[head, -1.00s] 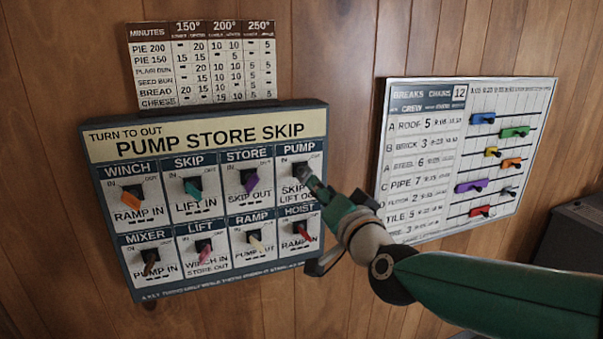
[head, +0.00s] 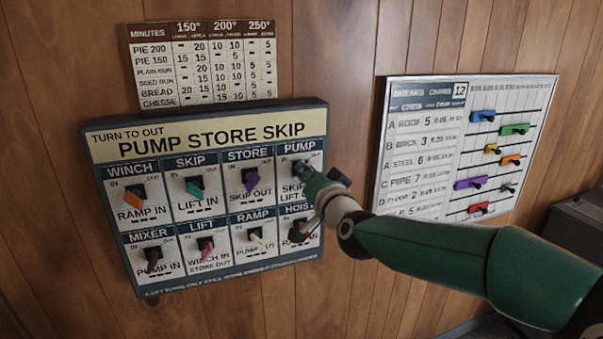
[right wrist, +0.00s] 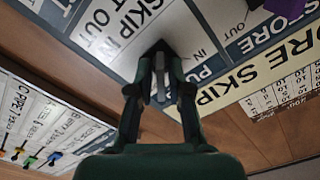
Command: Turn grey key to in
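The grey key (right wrist: 159,74) sits in its dark switch under the PUMP label, in the top right cell of the key board (head: 225,211). In the head view it is mostly hidden behind my right gripper (head: 306,172). In the right wrist view the two fingertips of my right gripper (right wrist: 160,71) lie on either side of the grey key and look closed on it. The IN mark (right wrist: 197,55) shows beside the switch. I cannot tell exactly which way the key points. My left gripper is not in view.
Other keys sit close by: purple (head: 250,180), teal (head: 194,187), orange (head: 132,193), pink (head: 206,245) and cream (head: 256,239). My arm partly covers the HOIST cell. A breaks chart (head: 430,150) with coloured sliders hangs right; a minutes chart (head: 203,62) hangs above.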

